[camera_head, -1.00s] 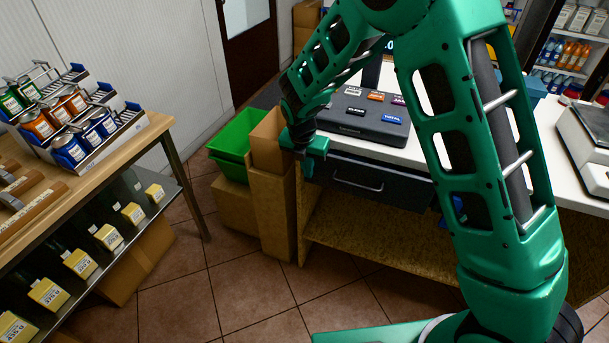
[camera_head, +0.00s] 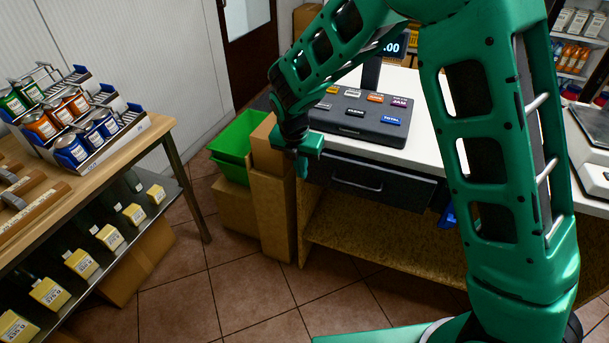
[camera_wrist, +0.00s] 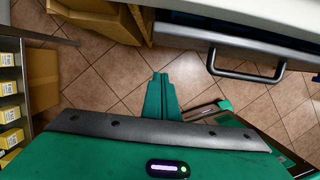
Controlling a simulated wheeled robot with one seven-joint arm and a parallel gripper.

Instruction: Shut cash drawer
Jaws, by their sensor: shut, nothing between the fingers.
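The cash drawer (camera_head: 385,185) is a dark box with a bar handle, under the white counter top. Its front and handle (camera_wrist: 245,72) also show in the wrist view, at the upper right. The drawer front seems to stand out a little from the counter edge; how far is hard to tell. My gripper (camera_head: 303,168) is green, shut and empty, pointing down by the left end of the drawer front. In the wrist view my gripper (camera_wrist: 162,95) lies left of and below the handle, apart from it.
A dark keypad till (camera_head: 355,118) stands on the counter (camera_head: 415,158). Cardboard boxes (camera_head: 272,205) and a green crate (camera_head: 235,145) stand left of the drawer. A wooden table (camera_head: 150,135) with cans is at the left. The tiled floor (camera_head: 235,290) between is clear.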

